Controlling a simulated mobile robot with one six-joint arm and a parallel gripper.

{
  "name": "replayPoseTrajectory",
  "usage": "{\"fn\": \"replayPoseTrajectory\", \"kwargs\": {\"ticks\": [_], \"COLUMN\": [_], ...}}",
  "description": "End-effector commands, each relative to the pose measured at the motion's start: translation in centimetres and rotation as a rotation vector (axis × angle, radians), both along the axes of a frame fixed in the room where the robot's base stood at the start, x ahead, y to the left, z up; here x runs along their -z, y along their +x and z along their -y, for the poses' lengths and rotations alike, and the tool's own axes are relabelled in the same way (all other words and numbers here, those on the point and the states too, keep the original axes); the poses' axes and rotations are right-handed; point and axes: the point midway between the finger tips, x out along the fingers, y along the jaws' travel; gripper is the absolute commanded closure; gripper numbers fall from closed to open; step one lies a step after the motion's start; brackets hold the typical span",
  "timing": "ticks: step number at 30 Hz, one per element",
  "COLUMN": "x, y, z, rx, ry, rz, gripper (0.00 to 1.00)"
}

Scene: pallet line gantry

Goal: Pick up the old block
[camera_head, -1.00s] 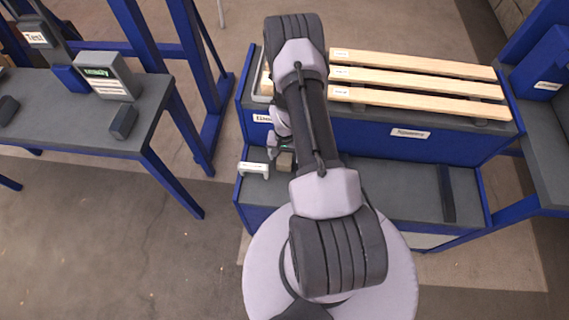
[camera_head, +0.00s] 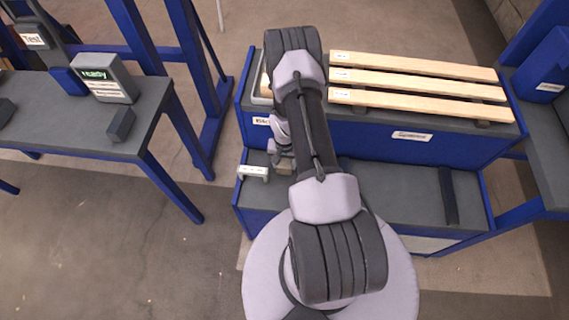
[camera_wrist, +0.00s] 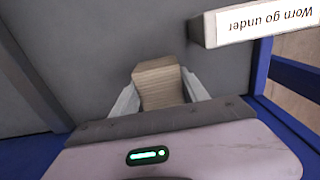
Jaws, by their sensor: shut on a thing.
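The old block, a worn tan-brown wooden block (camera_wrist: 159,86), sits between the two fingers of my gripper (camera_wrist: 161,100) in the wrist view. The gripper is shut on it, with a finger against each side. In the head view the block (camera_head: 285,168) is mostly hidden by my arm, and my gripper (camera_head: 280,155) shows only partly above the lower grey shelf. I cannot tell whether the block still touches the surface.
A white sign reading "Worn go under" (camera_wrist: 266,22) stands close to the right of the block; it also shows in the head view (camera_head: 253,171). Pale wooden slats (camera_head: 415,83) lie on the upper bench. A dark bar (camera_head: 449,195) lies on the lower shelf (camera_head: 400,185).

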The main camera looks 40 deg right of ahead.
Motion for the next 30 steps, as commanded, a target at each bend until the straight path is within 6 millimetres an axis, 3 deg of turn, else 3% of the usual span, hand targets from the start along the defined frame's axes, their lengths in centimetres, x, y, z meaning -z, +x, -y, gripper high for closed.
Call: {"fn": "replayPoseTrajectory", "kwargs": {"ticks": [8, 14, 21, 25, 30], "x": [-3.8, -4.1, -4.7, -4.8, -4.8], "y": [-0.2, -4.7, -11.4, -13.6, -14.7], "z": [0.1, 2.0, 4.9, 5.8, 6.3], "rx": [0.001, 0.005, 0.007, 0.004, 0.0], "ry": [0.0, 0.002, 0.002, 0.001, 0.0], "rz": [0.0, -0.001, -0.001, -0.001, 0.0], "gripper": [0.89, 0.89, 0.89, 0.89, 0.89]}}
